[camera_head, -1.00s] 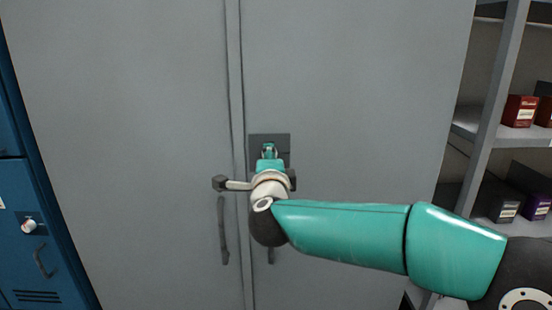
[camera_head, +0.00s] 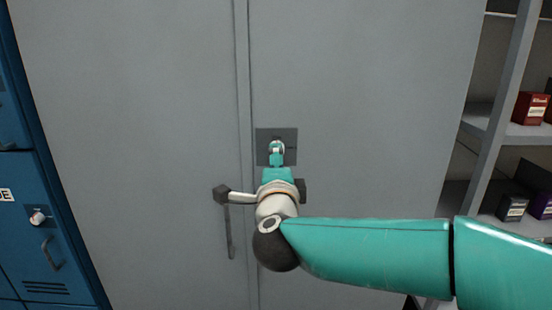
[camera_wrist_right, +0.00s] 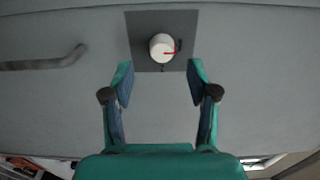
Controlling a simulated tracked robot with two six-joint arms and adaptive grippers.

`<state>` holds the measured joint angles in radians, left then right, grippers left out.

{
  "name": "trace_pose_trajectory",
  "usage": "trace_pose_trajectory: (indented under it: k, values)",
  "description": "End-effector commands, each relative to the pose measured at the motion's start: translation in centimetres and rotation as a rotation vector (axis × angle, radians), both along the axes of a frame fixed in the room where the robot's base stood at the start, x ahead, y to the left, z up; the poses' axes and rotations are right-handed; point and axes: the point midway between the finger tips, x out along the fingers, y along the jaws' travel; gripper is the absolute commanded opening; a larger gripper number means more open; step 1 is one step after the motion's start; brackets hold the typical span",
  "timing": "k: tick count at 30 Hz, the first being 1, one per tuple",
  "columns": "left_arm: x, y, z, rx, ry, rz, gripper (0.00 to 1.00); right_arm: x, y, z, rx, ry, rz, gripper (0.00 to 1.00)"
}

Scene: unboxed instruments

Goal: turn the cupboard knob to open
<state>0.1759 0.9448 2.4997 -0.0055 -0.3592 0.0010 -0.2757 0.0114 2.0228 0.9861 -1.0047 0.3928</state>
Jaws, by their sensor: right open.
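The grey cupboard (camera_head: 360,90) has two tall doors and fills the middle of the head view. Its knob (camera_head: 277,147) is white and round on a dark square plate (camera_head: 289,134), right of the door seam. In the right wrist view the knob (camera_wrist_right: 162,47) shows a red pointer aimed to the right. My right gripper (camera_head: 276,158) is at the plate in the head view. In the wrist view the right gripper (camera_wrist_right: 160,72) is open, its fingers spread below the knob in the picture, with nothing between them. My left gripper is not in view.
A long vertical door handle (camera_head: 228,232) stands below left of the knob. A blue locker (camera_head: 40,245) with its own knob (camera_head: 38,218) is at the left. Shelves with small boxes (camera_head: 531,108) stand at the right.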

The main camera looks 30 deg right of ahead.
Motion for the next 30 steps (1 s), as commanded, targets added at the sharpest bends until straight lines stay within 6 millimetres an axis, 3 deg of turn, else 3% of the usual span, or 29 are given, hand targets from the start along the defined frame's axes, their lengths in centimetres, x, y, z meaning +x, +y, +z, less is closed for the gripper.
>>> trace_pose_trajectory:
  k: [6, 12, 30]
  values:
    - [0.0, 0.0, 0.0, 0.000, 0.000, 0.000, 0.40, -3.7, 2.3, 0.0, 0.000, -0.001, 0.005, 0.59]
    - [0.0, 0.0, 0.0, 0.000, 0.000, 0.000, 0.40, -5.5, 3.4, -0.1, 0.001, 0.001, 0.002, 0.59]
    - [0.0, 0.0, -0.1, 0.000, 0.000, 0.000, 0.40, -5.8, 3.3, -0.2, 0.000, 0.004, -0.003, 0.59]
